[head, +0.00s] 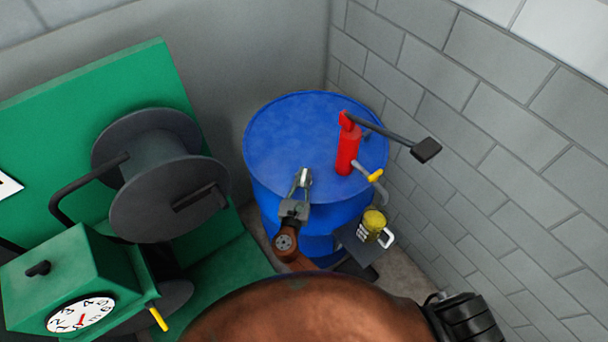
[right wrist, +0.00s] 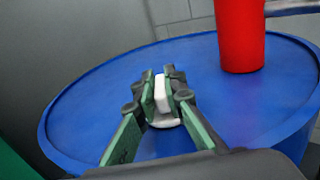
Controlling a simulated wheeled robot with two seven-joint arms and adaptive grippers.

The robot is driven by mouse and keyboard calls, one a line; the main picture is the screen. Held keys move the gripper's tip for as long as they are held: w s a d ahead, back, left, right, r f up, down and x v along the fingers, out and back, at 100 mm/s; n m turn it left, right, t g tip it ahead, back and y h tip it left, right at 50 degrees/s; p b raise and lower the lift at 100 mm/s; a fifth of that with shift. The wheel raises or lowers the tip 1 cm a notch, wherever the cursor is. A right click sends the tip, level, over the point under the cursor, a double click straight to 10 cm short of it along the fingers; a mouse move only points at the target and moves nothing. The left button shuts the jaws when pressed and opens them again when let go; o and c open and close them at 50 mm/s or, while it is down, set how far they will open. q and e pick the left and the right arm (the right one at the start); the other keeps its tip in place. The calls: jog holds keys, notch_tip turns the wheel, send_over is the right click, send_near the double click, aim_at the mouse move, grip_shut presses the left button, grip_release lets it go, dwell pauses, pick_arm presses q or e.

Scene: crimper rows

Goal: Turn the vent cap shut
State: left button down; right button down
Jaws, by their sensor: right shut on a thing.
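The vent cap (right wrist: 161,95) is a small white piece with an upright tab on top of the blue drum (right wrist: 85,105). In the right wrist view my right gripper (right wrist: 159,90) has its fingers on both sides of the tab and is shut on it. A white rounded base shows below the tab. In the head view my right gripper (head: 303,178) reaches over the near part of the drum top (head: 275,140), and its fingers mostly hide the cap. My left gripper is not in view.
A red hand pump (head: 348,150) with a dark lever stands on the drum, right of my gripper. A yellow mug (head: 372,222) sits on a small shelf at the drum's side. A green machine with a black reel (head: 165,190) stands left.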

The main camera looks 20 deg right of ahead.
jog(key=shift+m+g+h, duration=0.4)
jog(key=shift+m+h, duration=0.1)
jog(key=shift+h, duration=0.2)
jog(key=c, duration=2)
grip_release()
jog(key=shift+y, duration=0.3)
